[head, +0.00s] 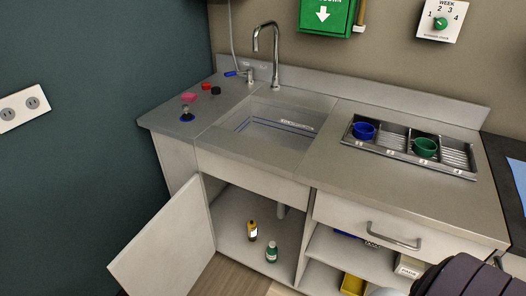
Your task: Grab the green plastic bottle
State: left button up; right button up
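A small green bottle (271,252) with a pale label stands upright on the floor of the open cabinet under the sink, near its front edge. An amber bottle with a yellow and white label (252,231) stands upright just behind it and to its left, with a small gap between them. Neither of my grippers shows in the head view. A dark ribbed part at the bottom right corner looks like part of my own arm.
The cabinet door (165,245) hangs open to the left. A pipe (282,212) comes down inside the cabinet, behind the bottles. Open shelves to the right hold a yellow bin (353,285). Above are the sink (262,122) and a rack (398,158) with blue and green cups.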

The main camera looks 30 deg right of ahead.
aim_at(272, 254)
jog(key=z, duration=1.15)
